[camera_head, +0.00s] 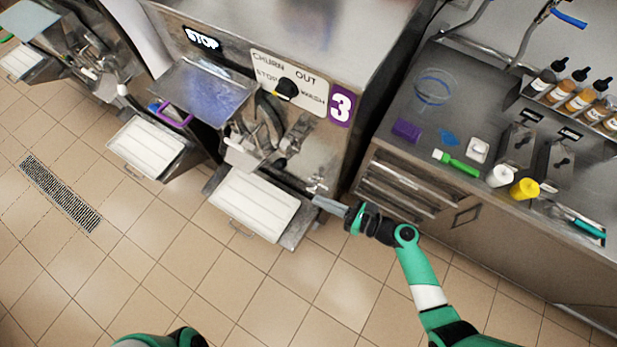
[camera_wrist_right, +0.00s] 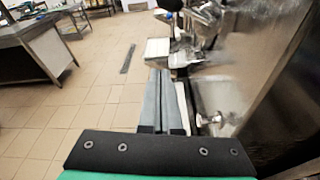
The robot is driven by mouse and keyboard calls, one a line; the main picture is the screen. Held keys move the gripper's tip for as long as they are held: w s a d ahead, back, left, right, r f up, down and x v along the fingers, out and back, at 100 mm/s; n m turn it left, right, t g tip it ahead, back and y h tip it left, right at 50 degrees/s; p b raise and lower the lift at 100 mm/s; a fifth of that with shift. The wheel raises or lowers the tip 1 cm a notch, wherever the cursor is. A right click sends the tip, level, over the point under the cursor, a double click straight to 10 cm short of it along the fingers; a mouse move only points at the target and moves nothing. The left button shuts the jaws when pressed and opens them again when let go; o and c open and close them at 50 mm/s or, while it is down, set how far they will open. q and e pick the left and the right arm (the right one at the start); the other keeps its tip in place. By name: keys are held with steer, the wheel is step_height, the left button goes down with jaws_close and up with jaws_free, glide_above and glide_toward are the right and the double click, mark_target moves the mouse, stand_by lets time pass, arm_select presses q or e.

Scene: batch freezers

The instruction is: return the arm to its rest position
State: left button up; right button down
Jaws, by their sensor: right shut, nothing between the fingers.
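My right arm (camera_head: 425,275) reaches in from the lower right in the head view. Its gripper (camera_head: 322,202) is shut and empty, pointing left toward the front of machine 3 (camera_head: 345,105), close to a small metal tap (camera_head: 316,186). I cannot tell whether it touches the tap. In the right wrist view, the two grey fingers (camera_wrist_right: 162,100) lie side by side with nothing between them, and the tap (camera_wrist_right: 208,118) is just to their right. Of my left arm only a green part (camera_head: 160,338) shows at the bottom edge; its gripper is out of view.
A white drip tray (camera_head: 252,203) sticks out below machine 3's outlet. A steel counter (camera_head: 480,120) on the right carries bottles, a green brush (camera_head: 457,164) and a purple block (camera_head: 407,130). A drain grate (camera_head: 60,192) lies in the tiled floor. The floor in front is clear.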

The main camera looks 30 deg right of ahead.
steer(key=shift+s+d+r, duration=0.1)
steer(key=shift+s+d, duration=0.05)
steer(key=shift+s, duration=0.15)
stand_by(0.4)
